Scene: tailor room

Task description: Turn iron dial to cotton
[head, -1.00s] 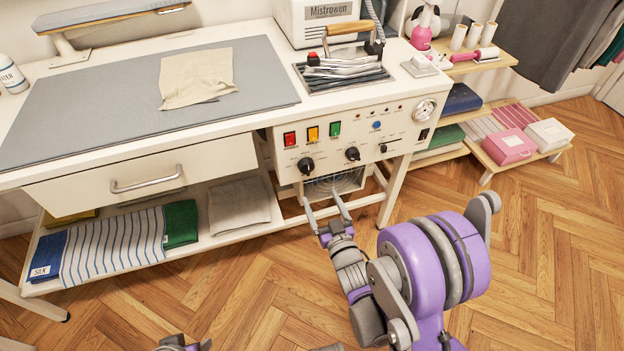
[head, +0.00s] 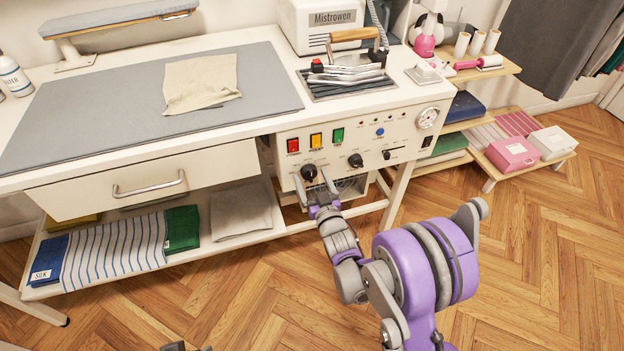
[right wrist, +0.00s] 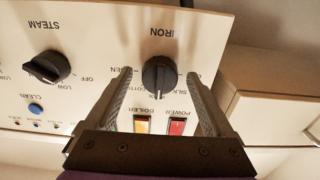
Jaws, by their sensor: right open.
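The iron dial (head: 309,172) is a round black knob at the left of the station's white front panel. It also shows in the right wrist view (right wrist: 158,77), upside down, under the printed word IRON, with partly hidden fabric words around it. My right gripper (head: 313,177) is open at the dial. In the right wrist view its two fingers (right wrist: 158,80) stand on either side of the knob, with a visible gap on each side. The fingers cover part of the printed scale. A small part of my left gripper (head: 186,347) shows at the bottom edge; its jaws are unclear.
The steam dial (head: 355,160) is right of the iron dial. The red power switch (head: 293,145) and the yellow boiler switch (head: 316,141) are close above it. The drawer (head: 140,182) lies to the left. The iron (head: 347,68) rests on top.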

